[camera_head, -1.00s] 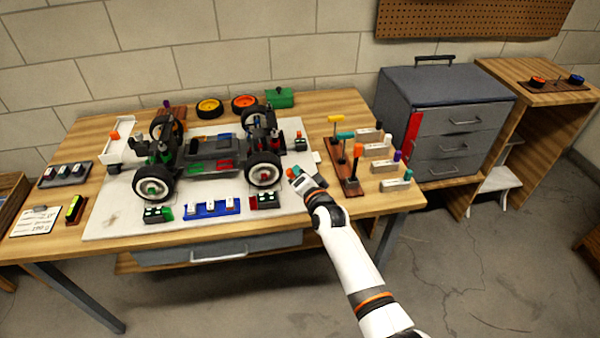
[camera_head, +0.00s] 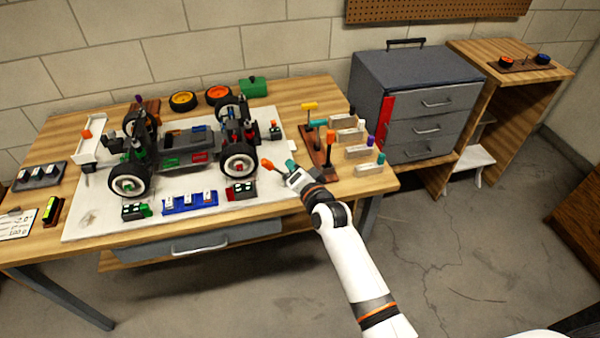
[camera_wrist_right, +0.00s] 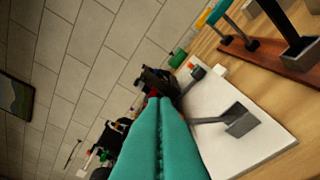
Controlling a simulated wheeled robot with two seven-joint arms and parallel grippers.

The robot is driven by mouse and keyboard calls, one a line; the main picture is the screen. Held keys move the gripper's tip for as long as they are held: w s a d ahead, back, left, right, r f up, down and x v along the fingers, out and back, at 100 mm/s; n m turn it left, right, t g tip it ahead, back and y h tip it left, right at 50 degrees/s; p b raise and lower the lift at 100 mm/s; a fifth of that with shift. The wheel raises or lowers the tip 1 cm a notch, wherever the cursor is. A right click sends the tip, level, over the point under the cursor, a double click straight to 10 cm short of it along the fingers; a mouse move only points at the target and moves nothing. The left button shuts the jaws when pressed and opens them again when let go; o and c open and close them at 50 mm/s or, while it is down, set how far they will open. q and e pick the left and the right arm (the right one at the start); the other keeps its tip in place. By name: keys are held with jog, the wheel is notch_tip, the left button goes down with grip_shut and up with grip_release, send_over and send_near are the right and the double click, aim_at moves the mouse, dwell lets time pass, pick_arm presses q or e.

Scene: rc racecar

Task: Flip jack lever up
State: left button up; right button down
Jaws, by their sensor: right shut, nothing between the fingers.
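An orange-tipped lever (camera_head: 267,163), which I take for the jack lever, stands at the right edge of the white mat, right of the car's near wheel. In the wrist view, its grey base (camera_wrist_right: 240,121) lies on the mat with a rod running left; its tip is hidden behind my fingers. A similar orange-tipped lever (camera_head: 275,130) stands farther back, with its grey base also in the wrist view (camera_wrist_right: 198,73). My right gripper (camera_head: 289,165) has teal fingers, shut and empty, just right of the near lever. The fingers fill the lower middle of the wrist view (camera_wrist_right: 160,135). My left gripper is out of view.
The RC car (camera_head: 185,150) stands on the white mat (camera_head: 90,205). A tool rack (camera_head: 318,150) with coloured handles is close to the right of my gripper, with labelled grey blocks (camera_head: 358,152) beyond it. A grey drawer cabinet (camera_head: 420,100) stands at the right.

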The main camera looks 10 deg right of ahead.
jog(key=v, duration=0.3)
jog(key=shift+s+d+r, duration=0.1)
jog(key=shift+s+d, duration=0.05)
dwell(0.4)
jog(key=s+d+f+n+g+h, duration=0.1)
jog(key=s+f+n+g, duration=0.15)
jog(key=s+f, duration=0.7)
jog(key=s+d+f+n+g, duration=0.1)
jog(key=s+f+g, duration=0.25)
jog(key=f, duration=1.05)
jog(key=s+d+f+n+g+h, duration=0.1)
jog(key=s+d+f+n+g, duration=0.1)
jog(key=s+f, duration=0.7)
jog(key=s+d+f+n+g, duration=0.1)
jog(key=s+f, duration=0.4)
jog(key=s, duration=0.5)
jog(key=s+d+f+n+g+h, duration=0.1)
jog(key=s+d+f+n+g, duration=0.1)
jog(key=s+f, duration=0.4)
jog(key=s+d+f+n+g, duration=0.2)
jog(key=s+d+f+g, duration=0.2)
jog(key=s, duration=1)
jog(key=shift+d+f+h, duration=0.25)
jog(key=shift+f+h, duration=0.05)
jog(key=shift+f, duration=0.4)
